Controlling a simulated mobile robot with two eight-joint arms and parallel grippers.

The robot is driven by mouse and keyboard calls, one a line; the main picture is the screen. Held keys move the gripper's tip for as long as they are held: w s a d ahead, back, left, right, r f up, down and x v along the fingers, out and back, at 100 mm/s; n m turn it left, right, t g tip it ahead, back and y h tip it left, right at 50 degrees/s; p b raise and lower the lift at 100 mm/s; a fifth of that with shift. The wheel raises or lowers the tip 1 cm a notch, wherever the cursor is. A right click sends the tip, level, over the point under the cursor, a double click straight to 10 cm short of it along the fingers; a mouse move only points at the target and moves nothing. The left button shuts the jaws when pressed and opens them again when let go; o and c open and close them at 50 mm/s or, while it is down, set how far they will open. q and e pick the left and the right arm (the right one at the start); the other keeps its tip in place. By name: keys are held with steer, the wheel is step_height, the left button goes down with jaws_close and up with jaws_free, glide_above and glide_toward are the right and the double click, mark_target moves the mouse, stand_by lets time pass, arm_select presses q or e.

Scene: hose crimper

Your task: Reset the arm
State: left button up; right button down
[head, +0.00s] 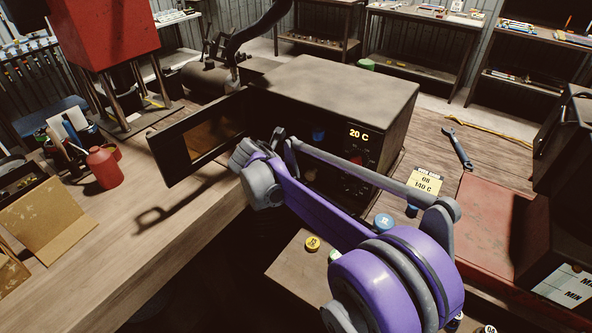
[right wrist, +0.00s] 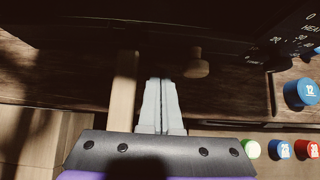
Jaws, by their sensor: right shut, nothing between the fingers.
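My right arm (head: 320,205), purple and grey, reaches in from the lower right across the front of a dark oven (head: 340,90). My right gripper (head: 242,152) is in front of the oven's opening, beside the open door (head: 200,138). I cannot tell whether it touches the oven. In the right wrist view the gripper's pale fingers (right wrist: 162,100) are together, with nothing between them. My left gripper is not in view. The oven display (head: 359,134) reads 20 C. My arm hides part of the oven's front and controls.
A yellow note (head: 427,180) reads 08 and 140 C. Numbered caps, including a blue one (head: 383,222) and a yellow one (head: 312,243), lie near my arm. A red bottle (head: 104,168) and a red machine (head: 110,30) stand left. A wrench (head: 458,148) lies right of the oven.

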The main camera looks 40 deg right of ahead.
steer(key=v, duration=1.1)
steer(key=shift+s+a+f, duration=0.2)
steer(key=shift+f, duration=0.1)
